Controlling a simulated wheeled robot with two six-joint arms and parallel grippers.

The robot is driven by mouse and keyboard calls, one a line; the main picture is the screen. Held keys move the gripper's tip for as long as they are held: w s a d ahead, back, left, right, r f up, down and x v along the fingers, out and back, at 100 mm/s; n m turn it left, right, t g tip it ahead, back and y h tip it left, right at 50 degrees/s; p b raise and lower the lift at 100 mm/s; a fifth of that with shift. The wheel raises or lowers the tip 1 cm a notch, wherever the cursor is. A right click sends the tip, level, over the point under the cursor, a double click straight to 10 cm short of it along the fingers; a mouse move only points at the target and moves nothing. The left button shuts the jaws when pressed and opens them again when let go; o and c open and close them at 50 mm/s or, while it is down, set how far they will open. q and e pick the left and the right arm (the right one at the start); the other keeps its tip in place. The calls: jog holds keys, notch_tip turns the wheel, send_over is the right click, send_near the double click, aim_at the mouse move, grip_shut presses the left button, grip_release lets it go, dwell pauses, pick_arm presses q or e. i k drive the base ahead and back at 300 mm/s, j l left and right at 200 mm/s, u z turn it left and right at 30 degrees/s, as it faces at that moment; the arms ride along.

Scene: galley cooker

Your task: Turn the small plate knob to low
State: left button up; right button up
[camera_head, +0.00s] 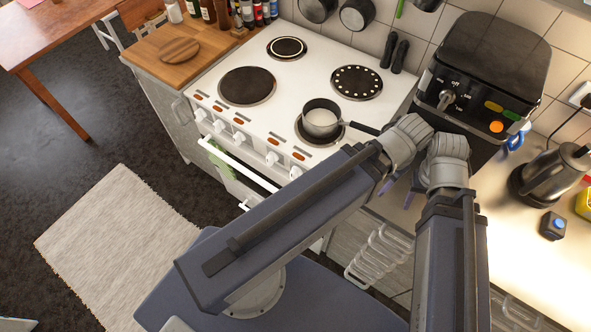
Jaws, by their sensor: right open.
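The white cooker (308,72) has several round plates on top. The smallest-looking is the back left plate (287,47), which has a pale ring. A row of white knobs (239,138) runs along its front edge under orange marks; I cannot read their settings or tell which knob serves which plate. My right gripper (398,191) is open beside the cooker's front right corner, right of the knob row. My own arm hides most of it; only purplish finger parts show. It appears to touch no knob.
A small saucepan (320,120) stands on the front right plate, its handle pointing right toward my arm. A black appliance (489,65) with a dial marked "off" stands right of the cooker. A kettle (548,178) is farther right. An oven rail (238,165) runs below the knobs.

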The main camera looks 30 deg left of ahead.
aim_at(296, 172)
jog(key=k+j, duration=0.3)
jog(key=k, duration=0.15)
jog(key=k+j, duration=0.25)
jog(key=k, duration=0.2)
